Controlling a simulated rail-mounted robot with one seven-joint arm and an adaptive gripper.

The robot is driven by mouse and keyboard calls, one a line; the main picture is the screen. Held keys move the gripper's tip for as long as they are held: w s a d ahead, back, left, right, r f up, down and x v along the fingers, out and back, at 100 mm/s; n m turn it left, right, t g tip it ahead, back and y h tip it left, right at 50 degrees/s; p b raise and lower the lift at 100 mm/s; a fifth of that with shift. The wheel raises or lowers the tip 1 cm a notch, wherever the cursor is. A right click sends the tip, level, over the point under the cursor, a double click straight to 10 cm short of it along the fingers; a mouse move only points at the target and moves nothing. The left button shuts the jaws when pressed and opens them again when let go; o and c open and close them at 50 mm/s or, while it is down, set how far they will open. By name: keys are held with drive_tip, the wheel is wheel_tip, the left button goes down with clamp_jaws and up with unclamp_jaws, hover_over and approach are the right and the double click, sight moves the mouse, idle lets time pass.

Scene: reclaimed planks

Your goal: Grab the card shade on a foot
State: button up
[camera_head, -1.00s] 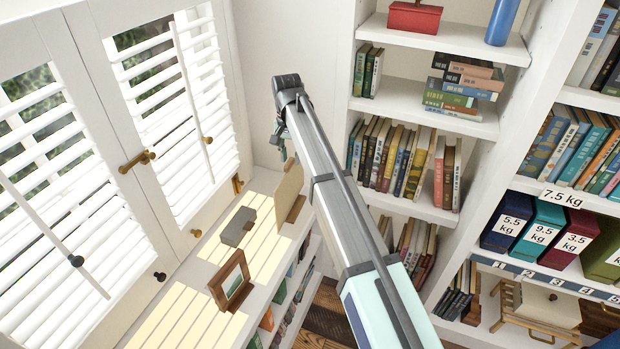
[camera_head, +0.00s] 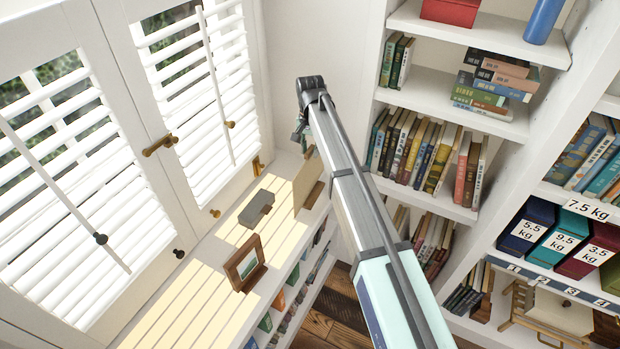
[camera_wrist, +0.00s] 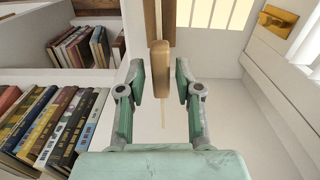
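The card shade on a foot is a tan upright panel (camera_head: 306,182) with a brown wooden foot, standing at the far end of the sunlit sill in the head view. My gripper (camera_head: 303,138) is at its upper edge there, partly hidden by my arm. In the wrist view, the shade appears nearly edge-on, with its wooden part (camera_wrist: 160,66) and a thin pale edge below. My gripper (camera_wrist: 161,85) is open, with one green finger on each side of the shade. I see gaps beside it, so the fingers do not appear closed on it.
Shuttered windows (camera_head: 75,165) border the left. A bookcase (camera_head: 445,90) full of books stands close on the right.

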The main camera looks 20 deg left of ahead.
drive_tip(key=p, duration=0.2)
hover_over(310, 173)
drive_tip(key=shift+w+a+f, duration=0.1)
drive_tip(key=shift+w+f, duration=0.05)
drive_tip(key=shift+f, duration=1.3)
drive_tip(key=shift+w+f, duration=0.1)
drive_tip(key=shift+f, duration=1.35)
clamp_jaws()
